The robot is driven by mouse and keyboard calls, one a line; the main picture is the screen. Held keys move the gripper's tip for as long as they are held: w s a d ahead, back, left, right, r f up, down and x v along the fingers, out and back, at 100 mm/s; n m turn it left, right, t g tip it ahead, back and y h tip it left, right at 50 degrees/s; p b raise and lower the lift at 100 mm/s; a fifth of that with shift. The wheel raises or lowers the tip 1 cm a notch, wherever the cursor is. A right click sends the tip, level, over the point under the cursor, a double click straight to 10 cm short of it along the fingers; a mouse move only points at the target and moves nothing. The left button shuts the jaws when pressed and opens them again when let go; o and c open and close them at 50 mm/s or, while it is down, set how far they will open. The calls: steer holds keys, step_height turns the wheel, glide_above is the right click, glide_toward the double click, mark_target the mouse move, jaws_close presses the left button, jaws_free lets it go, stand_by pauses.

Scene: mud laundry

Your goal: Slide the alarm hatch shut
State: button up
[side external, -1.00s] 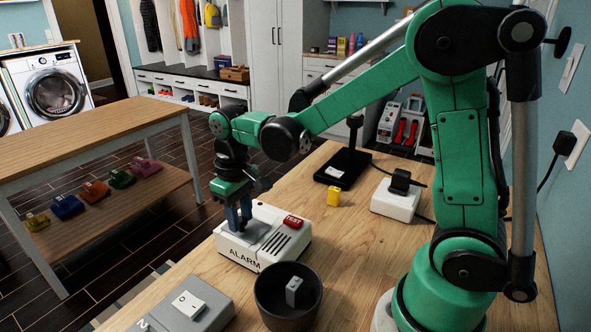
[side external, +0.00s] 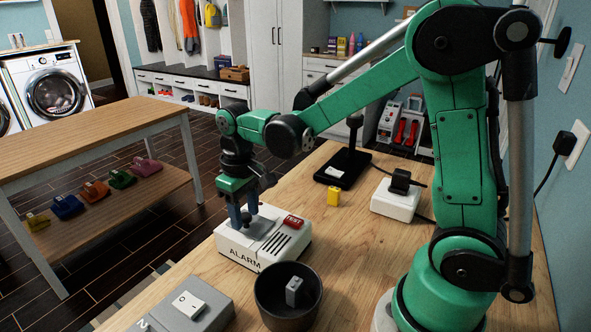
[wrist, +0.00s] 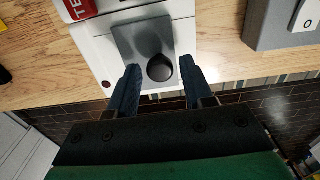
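The white alarm box (side external: 262,250) sits on the wooden bench, with "ALARM" on its front and a red TEST button (side external: 293,222) on top. Its grey hatch plate (wrist: 126,40) carries a round black knob (wrist: 160,68), clear in the wrist view. My gripper (side external: 244,226) points down over the plate; its blue fingers (wrist: 160,84) stand apart on either side of the knob, with gaps visible. The fingers partly hide the plate in the side view. I cannot tell how far the hatch covers its opening.
A dark cup (side external: 270,307) holding a grey piece and a grey switch box (side external: 180,312) stand in front of the alarm. A yellow block (side external: 333,196), a white socket box (side external: 394,206) and a black stand (side external: 343,172) lie behind. Bench right of the alarm is clear.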

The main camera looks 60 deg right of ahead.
mark_target(248, 218)
steer(key=shift+r, duration=0.15)
steer(key=shift+r, duration=2.85)
steer(key=shift+s, duration=0.1)
steer(key=shift+s+a+r+t, duration=0.1)
steer(key=shift+s+r+t, duration=0.1)
steer(key=shift+s+t, duration=0.1)
steer(key=shift+s+a+f+t, duration=0.1)
steer(key=shift+s+a+t, duration=0.1)
steer(key=shift+s+t, duration=0.85)
steer(key=shift+s+a+t, duration=0.2)
steer(key=shift+s+t, duration=0.65)
steer(key=shift+t, duration=0.3)
steer(key=shift+s+a+f+t, duration=0.1)
steer(key=shift+s+a+t, duration=0.1)
steer(key=shift+s+t, duration=0.85)
steer(key=shift+w, duration=0.1)
